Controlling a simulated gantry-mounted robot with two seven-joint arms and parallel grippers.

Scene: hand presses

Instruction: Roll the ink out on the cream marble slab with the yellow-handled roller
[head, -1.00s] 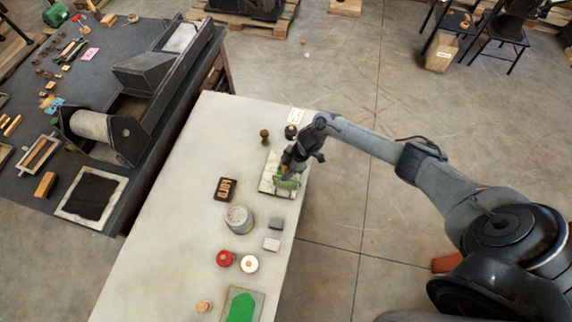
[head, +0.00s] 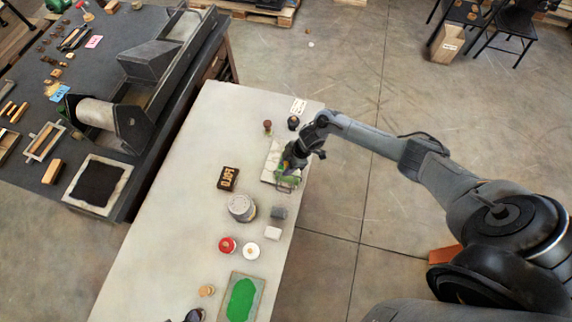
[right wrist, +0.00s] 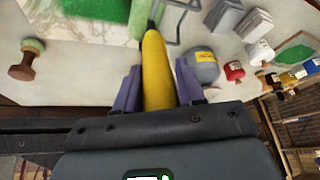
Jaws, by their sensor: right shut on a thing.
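The cream marble slab (head: 271,158) lies near the right edge of the pale table, partly hidden by my right arm. In the right wrist view a green ink patch (right wrist: 95,9) shows on it at the top. My right gripper (right wrist: 159,88) is shut on the yellow handle of the roller (right wrist: 157,70), with one finger on each side. Whether the drum touches the slab is hard to tell. My left gripper is not in view.
Near the slab are a dark type block (head: 228,178), a grey can (head: 241,208) and small grey blocks (head: 278,212). A red tin (head: 227,244), a white tin (head: 251,251) and a green-inked plate (head: 242,298) are nearer. The table's left part is clear.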

